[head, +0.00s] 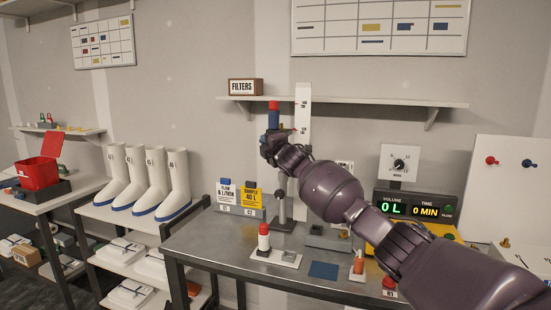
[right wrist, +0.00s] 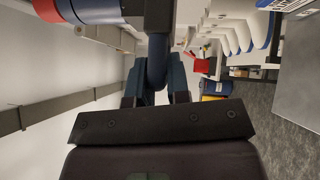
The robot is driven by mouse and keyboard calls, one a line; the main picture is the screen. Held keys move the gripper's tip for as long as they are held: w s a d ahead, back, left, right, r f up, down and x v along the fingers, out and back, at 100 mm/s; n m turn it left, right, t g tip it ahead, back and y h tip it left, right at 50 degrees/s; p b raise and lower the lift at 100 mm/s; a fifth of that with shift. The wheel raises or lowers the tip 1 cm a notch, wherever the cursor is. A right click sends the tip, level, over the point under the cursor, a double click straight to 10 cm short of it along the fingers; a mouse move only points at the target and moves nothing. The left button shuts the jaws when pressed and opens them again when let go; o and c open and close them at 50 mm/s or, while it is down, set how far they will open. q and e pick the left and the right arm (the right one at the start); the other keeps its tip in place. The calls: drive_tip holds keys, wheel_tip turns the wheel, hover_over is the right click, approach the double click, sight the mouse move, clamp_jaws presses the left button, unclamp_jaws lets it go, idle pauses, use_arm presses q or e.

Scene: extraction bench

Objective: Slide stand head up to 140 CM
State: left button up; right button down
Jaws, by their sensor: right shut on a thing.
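The stand head, a blue cylinder with a red cap (head: 273,117), is at the upper end of the stand, in front of the wall shelf. It also shows at the top left of the right wrist view (right wrist: 88,12), joined to a dark block. My right gripper (head: 273,148) is shut just below it; in the right wrist view its fingers (right wrist: 157,92) close around a dark blue upright part. A white scale strip (head: 303,108) stands behind, its small marks unreadable. The stand's grey pole (head: 282,184) shows below my gripper; its middle is hidden. My left gripper is not in view.
The shelf (head: 400,103) with a FILTERS box (head: 245,87) is close behind. White boots (head: 174,185) stand at left.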

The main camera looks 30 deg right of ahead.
wheel_tip(320, 180, up, 9)
drive_tip(key=p, duration=0.5)
drive_tip(key=shift+r, duration=0.2)
drive_tip(key=shift+r+p, duration=0.25)
drive_tip(key=shift+p, duration=0.2)
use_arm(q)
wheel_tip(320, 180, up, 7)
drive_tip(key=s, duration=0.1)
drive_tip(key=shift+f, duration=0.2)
use_arm(e)
drive_tip(key=c, duration=1.1)
unclamp_jaws()
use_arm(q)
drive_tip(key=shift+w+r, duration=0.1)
use_arm(e)
drive_tip(key=shift+f, duration=0.15)
